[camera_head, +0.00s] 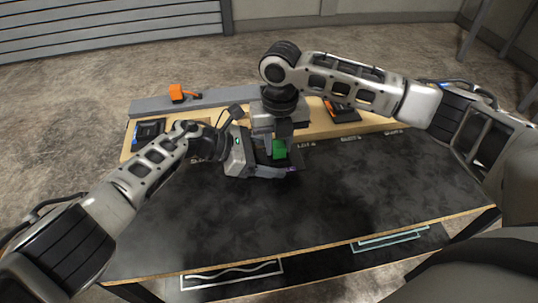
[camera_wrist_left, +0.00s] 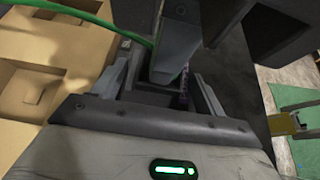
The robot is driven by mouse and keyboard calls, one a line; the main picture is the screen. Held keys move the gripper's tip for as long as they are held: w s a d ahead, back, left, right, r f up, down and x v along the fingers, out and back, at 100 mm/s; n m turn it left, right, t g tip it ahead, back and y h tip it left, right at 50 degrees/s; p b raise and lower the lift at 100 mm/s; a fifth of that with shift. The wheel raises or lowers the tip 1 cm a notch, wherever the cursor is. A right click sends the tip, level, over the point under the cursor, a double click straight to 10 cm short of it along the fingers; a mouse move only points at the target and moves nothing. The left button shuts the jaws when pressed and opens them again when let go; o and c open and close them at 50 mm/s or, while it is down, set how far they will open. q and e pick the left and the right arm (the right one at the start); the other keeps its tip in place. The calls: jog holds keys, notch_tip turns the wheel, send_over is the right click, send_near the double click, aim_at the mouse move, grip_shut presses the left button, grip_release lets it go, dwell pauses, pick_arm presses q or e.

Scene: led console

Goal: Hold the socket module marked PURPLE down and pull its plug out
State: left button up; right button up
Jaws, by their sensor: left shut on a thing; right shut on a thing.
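My left gripper (camera_head: 272,172) comes in low from the left and is shut on a dark socket module, which its fingers mostly hide. In the left wrist view the dark module (camera_wrist_left: 150,97) sits between those fingers; its marking is not readable. My right gripper (camera_head: 272,146) reaches down from above and is shut on a green plug (camera_head: 279,150) over the module. One right finger (camera_wrist_left: 176,50) fills the upper middle of the left wrist view. A green cable (camera_wrist_left: 75,13) runs from there to the upper left. I cannot tell whether the plug is still seated.
A wooden rack (camera_head: 316,108) runs along the back of the black tabletop (camera_head: 310,205). The front tabletop is clear.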

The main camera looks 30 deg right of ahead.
aim_at(278, 143)
pick_arm(q)
jog(key=shift+a+f, duration=0.1)
jog(key=shift+f, duration=0.1)
pick_arm(e)
jog(key=shift+r, duration=2.6)
jog(key=shift+r, duration=0.25)
pick_arm(q)
jog(key=o, duration=1.1)
jog(key=shift+o, duration=0.2)
jog(key=shift+r, duration=0.1)
